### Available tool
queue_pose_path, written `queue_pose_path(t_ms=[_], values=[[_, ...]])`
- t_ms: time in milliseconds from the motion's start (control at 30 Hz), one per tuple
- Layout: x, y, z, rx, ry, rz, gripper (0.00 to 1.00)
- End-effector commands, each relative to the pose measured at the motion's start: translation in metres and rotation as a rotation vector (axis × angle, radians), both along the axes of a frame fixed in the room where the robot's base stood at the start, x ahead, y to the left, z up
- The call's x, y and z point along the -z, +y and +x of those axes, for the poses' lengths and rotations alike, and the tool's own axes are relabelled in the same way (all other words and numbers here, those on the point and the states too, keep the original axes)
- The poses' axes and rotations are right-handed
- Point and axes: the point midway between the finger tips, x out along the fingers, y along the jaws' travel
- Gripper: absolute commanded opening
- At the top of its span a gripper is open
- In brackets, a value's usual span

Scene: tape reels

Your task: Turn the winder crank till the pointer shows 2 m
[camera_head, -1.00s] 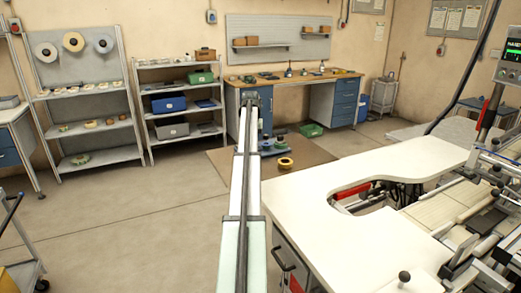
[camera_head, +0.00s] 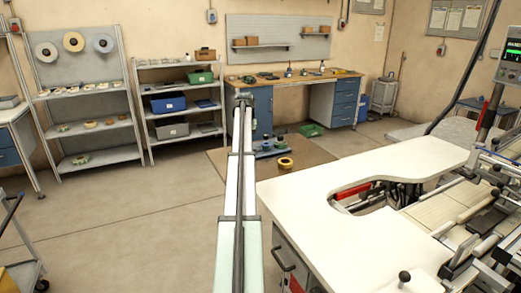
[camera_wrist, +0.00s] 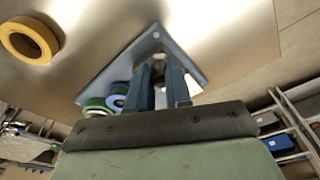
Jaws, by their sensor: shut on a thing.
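My gripper (camera_wrist: 162,78) has its two blue fingers close together on a small dark part between them, which looks like the crank's knob; the fingers mostly hide it. A blue-grey metal plate (camera_wrist: 125,62), which looks like the winder's base, lies beyond the fingers in the wrist view. A green reel (camera_wrist: 97,104) and a blue round part (camera_wrist: 118,90) show left of the fingers. In the head view the winder (camera_head: 267,149) is a small blue shape on the floor mat, partly behind my arm. The pointer and scale cannot be made out.
A yellow tape reel (camera_head: 285,163) lies on the mat (camera_head: 312,158) beside the winder; it also shows in the wrist view (camera_wrist: 29,40). A white-topped machine table (camera_head: 330,235) stands to the right. Workbench (camera_head: 300,79) and shelves (camera_head: 180,90) stand behind. Floor on the left is mostly clear.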

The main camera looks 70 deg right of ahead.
Motion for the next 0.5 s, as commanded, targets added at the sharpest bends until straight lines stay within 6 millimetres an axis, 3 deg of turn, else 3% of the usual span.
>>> queue_pose_path(t_ms=[500], values=[[-0.0016, -0.0045, 0.0069, 0.001, 0.000, -0.008, 0.00]])
